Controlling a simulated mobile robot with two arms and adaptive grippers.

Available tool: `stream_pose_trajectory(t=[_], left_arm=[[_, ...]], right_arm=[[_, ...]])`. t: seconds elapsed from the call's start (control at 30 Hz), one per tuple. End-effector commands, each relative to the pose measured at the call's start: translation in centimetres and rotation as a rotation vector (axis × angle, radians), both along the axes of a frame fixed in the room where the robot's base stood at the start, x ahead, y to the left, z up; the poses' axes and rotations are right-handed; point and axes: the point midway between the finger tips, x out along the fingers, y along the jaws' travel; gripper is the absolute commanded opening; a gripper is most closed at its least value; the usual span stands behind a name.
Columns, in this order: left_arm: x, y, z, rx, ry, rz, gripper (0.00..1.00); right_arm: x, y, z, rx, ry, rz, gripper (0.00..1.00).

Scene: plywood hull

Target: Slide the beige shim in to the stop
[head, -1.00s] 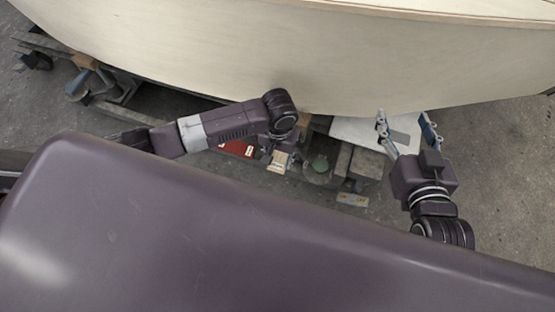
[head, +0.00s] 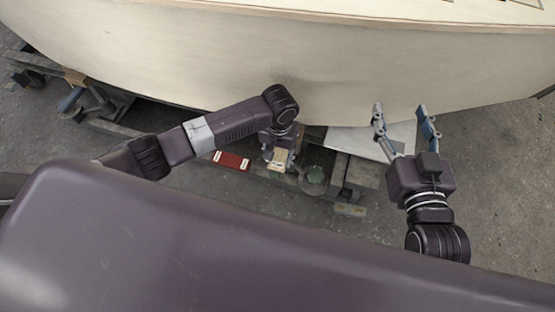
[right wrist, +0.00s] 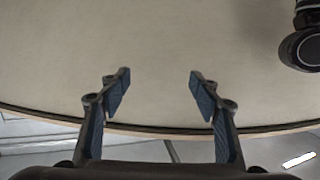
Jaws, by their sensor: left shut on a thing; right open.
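The beige shim (head: 278,161) is a small light block low beside the hull, in the head view. My left gripper (head: 279,150) points down under its wrist and is shut on the shim. The fingers partly cover it, and I cannot see a slot or stop. My right gripper (head: 400,112) is open and empty, in front of the hull's side at the right. In the right wrist view its two fingers (right wrist: 158,88) are spread wide with nothing between them.
The pale plywood hull (head: 190,60) fills the back. Under its edge lie a red case (head: 232,161), a round green thing (head: 314,180), a white panel (head: 350,139) and timber supports. A small yellow-grey block (head: 350,210) lies in front. The concrete floor at right (head: 500,190) is clear.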

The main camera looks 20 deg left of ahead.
Motion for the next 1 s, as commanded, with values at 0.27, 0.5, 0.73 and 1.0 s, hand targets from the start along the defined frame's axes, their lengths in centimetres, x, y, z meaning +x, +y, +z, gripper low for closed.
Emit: stream_pose_trajectory(t=[0.27, 0.5, 0.73, 1.0], left_arm=[[1.0, 0.0, 0.0, 0.0, 0.0, 0.0, 0.13], [1.8, -0.1, 0.0, -0.001, 0.0, 0.0, 0.13], [2.4, -0.1, 0.0, 0.0, 0.001, 0.0, 0.13], [3.1, -0.1, 0.0, 0.0, 0.0, 0.001, 0.13]], right_arm=[[0.3, 0.4, 1.4, 0.015, -0.063, 0.006, 0.57], [0.5, 0.6, 2.8, 0.029, -0.121, 0.01, 0.57], [0.6, 0.7, 3.9, 0.04, -0.169, 0.012, 0.57], [0.5, 0.8, 5.0, 0.055, -0.222, 0.015, 0.57]])
